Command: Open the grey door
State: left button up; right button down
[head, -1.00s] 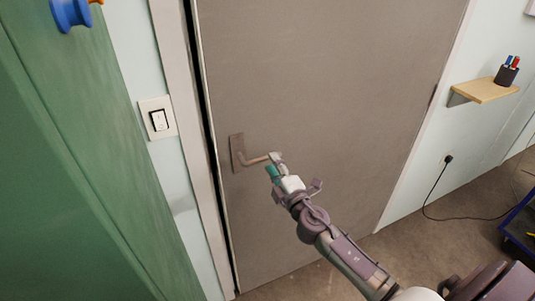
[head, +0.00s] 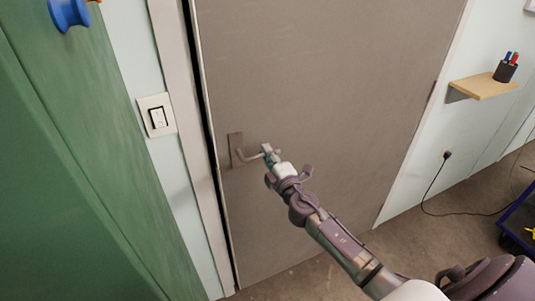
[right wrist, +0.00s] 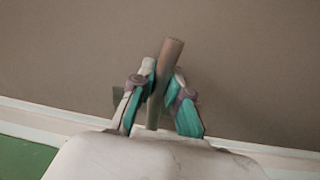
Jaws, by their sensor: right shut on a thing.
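The grey door (head: 320,80) fills the middle of the head view. A dark narrow gap runs along its left edge; I cannot tell whether it is ajar. Its brownish handle plate (head: 235,146) sits near that edge, with a lever handle (head: 249,156) pointing right. My right gripper (head: 268,151) is shut on the lever's outer part. In the right wrist view the lever (right wrist: 171,55) stands between the teal-padded fingers of the gripper (right wrist: 162,85), its end sticking out past them. My left gripper is not in view.
A green panel (head: 60,150) with a blue knob (head: 68,12) stands at the left. A light switch (head: 157,115) is beside the door frame. A wooden shelf (head: 482,86) with a pen cup (head: 505,71) and a black cable (head: 432,187) are on the right. Bare floor shows at lower right.

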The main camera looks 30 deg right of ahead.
aim_at(258, 152)
jog(key=shift+f, duration=0.1)
jog(key=shift+f+m+b, duration=0.7)
jog(key=shift+m+b, duration=0.3)
jog(key=shift+b, duration=0.05)
jog(key=shift+a+f+m+h+b, duration=0.15)
jog(key=shift+f+m+h+b, duration=0.15)
jog(key=shift+f+m+b, duration=0.4)
jog(key=m, duration=0.1)
jog(key=m+b, duration=0.1)
jog(key=shift+a+f+m, duration=0.3)
jog(key=shift+f, duration=0.1)
jog(key=shift+a+f+m+b, duration=0.3)
jog(key=shift+f+m+b, duration=0.15)
jog(key=shift+m, duration=0.55)
